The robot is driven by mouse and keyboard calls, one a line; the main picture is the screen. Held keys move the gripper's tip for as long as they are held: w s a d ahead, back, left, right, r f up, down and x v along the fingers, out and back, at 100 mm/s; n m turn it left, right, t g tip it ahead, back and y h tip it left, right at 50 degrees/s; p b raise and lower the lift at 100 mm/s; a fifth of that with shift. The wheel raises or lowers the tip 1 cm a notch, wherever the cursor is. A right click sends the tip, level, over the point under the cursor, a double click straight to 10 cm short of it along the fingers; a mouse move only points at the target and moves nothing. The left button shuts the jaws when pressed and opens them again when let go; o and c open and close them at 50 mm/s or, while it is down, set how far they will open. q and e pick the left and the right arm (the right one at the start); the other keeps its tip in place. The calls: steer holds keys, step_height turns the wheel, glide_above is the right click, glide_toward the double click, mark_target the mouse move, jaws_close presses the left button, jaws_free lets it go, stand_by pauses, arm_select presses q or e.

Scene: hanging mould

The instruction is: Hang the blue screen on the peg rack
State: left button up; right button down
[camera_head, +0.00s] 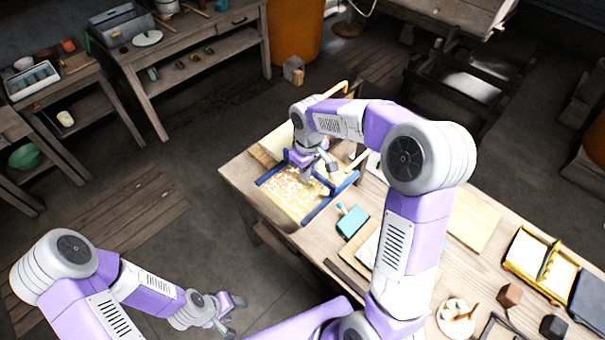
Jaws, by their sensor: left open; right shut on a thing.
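The blue screen (322,207) has blue edge bars around a pale yellow patterned face. It shows at the far left end of the wooden workbench. My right gripper (326,172) is shut at the screen's upper right part, over the blue frame; the exact contact is too small to see. Wooden parts that look like the peg rack (358,160) stick out behind my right wrist; my arm hides most of them. Whether the screen touches them I cannot tell. My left gripper (230,309) is open and empty, over the floor to the left of the workbench.
On the workbench (238,176) lie a teal-handled tool (352,221), boards (472,222), a yellow-framed tray (540,262), a round dish (457,316) and dark blocks (553,326). Side tables (190,68) stand at the back left. The floor between is clear.

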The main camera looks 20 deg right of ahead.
steer(key=shift+w+d+p, duration=0.35)
steer(key=shift+w+d, duration=0.1)
steer(key=shift+d, duration=0.7)
steer(key=shift+w+d+p, duration=0.3)
steer(key=shift+w+d, duration=0.2)
steer(key=shift+d, duration=0.7)
steer(key=shift+w+d+p, duration=0.35)
steer(key=shift+w+d, duration=0.1)
steer(key=shift+d, duration=0.7)
steer(key=w+d+p, duration=0.2)
steer(key=d, duration=0.3)
steer(key=shift+w+d+p, duration=0.2)
steer(key=shift+d+p, duration=0.15)
steer(key=shift+p, duration=0.05)
steer(key=shift+f+b, duration=0.45)
steer(key=shift+f, duration=0.2)
steer(key=c, duration=1)
jaws_free()
steer(key=shift+r, duration=0.1)
step_height(320, 180, up, 7)
steer(key=shift+r, duration=0.2)
